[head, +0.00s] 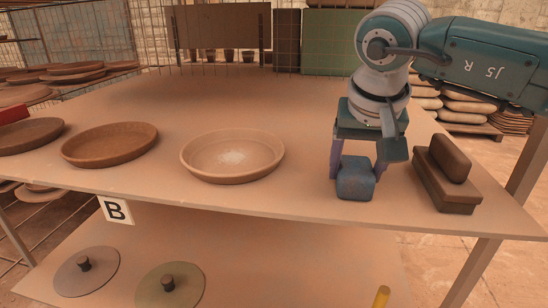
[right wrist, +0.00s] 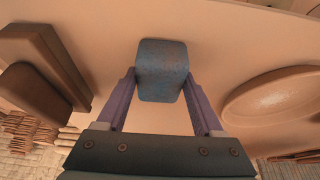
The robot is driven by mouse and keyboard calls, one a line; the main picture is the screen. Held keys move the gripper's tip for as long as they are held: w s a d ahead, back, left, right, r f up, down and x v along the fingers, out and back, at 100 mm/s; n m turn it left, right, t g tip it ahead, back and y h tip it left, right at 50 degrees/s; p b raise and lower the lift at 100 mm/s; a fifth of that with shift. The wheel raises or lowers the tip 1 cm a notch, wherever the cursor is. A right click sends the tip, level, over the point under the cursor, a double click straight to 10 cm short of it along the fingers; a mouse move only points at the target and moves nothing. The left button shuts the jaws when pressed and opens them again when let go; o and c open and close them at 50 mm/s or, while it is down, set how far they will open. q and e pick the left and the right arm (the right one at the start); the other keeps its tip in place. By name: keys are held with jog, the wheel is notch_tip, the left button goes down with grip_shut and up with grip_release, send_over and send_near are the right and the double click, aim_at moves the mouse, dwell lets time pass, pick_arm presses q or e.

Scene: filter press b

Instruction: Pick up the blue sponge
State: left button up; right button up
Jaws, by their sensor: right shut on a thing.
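The blue sponge (head: 355,178) is a small rounded block near the front edge of the table, right of the pale dish. My right gripper (head: 357,167) comes down from above and is shut on it, with one purple finger on each side. In the right wrist view the sponge (right wrist: 161,70) sits between the two fingertips of the right gripper (right wrist: 160,88). I cannot tell whether the sponge touches the table or is slightly above it. My left gripper is not in view.
A pale round dish (head: 232,157) stands left of the sponge, with brown dishes (head: 110,143) farther left. A dark brown block (head: 446,181) in two pieces stands close on the right. A lower shelf holds two knobbed discs (head: 170,287). The table behind the dishes is clear.

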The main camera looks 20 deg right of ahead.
aim_at(357, 167)
jog(key=c, duration=0.7)
jog(key=shift+o, duration=0.2)
notch_tip(357, 167, up, 10)
jog(key=shift+p, duration=0.5)
